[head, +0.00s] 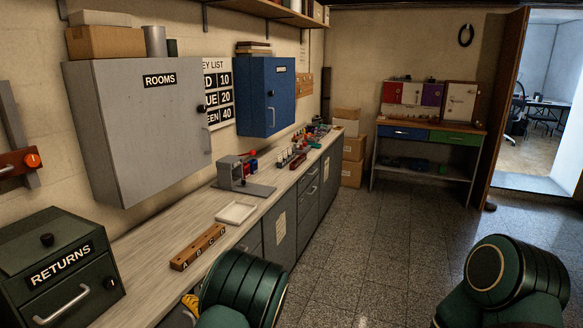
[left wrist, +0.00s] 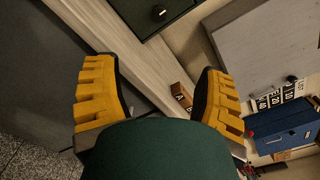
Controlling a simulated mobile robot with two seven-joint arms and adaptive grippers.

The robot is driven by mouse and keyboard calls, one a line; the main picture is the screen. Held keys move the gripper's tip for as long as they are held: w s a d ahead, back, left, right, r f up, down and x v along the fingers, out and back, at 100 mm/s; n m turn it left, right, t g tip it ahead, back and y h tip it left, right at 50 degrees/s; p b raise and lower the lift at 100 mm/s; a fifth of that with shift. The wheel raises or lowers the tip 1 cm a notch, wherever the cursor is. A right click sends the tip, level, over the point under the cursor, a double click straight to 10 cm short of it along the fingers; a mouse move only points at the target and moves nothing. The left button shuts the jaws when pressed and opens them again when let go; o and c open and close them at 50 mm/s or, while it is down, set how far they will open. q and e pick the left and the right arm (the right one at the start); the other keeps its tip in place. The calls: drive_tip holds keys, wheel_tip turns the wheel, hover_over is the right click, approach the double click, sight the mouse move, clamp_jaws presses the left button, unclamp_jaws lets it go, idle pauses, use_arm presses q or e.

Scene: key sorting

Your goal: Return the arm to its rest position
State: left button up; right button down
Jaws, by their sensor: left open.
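My left gripper (left wrist: 158,90) is open and empty in the left wrist view, its two yellow fingers wide apart with the worktop behind them. In the head view only a bit of its yellow finger (head: 190,303) shows at the bottom, by the front edge of the worktop (head: 150,258). My green left arm link hides the rest. A green link of my right arm is at the bottom right of the head view; the right gripper is not in view.
A dark green RETURNS box (head: 60,265) stands at the worktop's near end. A wooden lettered block (head: 198,246), white tray (head: 236,212) and grey press (head: 245,185) follow along it. Grey ROOMS (head: 145,130) and blue (head: 265,95) cabinets hang above. The floor (head: 360,240) to the right is clear.

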use_arm(q)
drive_tip(key=s+d+f+n+g+h, duration=0.1)
drive_tip(key=s+f+n+g+h, duration=0.1)
drive_tip(key=s+f+g+h, duration=0.55)
drive_tip(key=s+d+f+n+g+h, duration=0.2)
drive_tip(key=s+f+n+g+h, duration=0.1)
drive_tip(key=s+f, duration=0.8)
drive_tip(key=s+d+n+h, duration=0.4)
drive_tip(key=s+d+h, duration=0.3)
drive_tip(key=d, duration=0.4)
drive_tip(key=w+d+n+t+h, duration=0.1)
drive_tip(key=n, duration=0.1)
drive_tip(key=w+d+r+n+t+h, duration=0.1)
drive_tip(key=n+t, duration=0.1)
drive_tip(key=w+d+r+n+t+h, duration=0.1)
drive_tip(key=t, duration=0.1)
drive_tip(key=shift+w+r+n, duration=0.15)
drive_tip(key=shift+w+n, duration=0.05)
drive_tip(key=shift+n, duration=0.2)
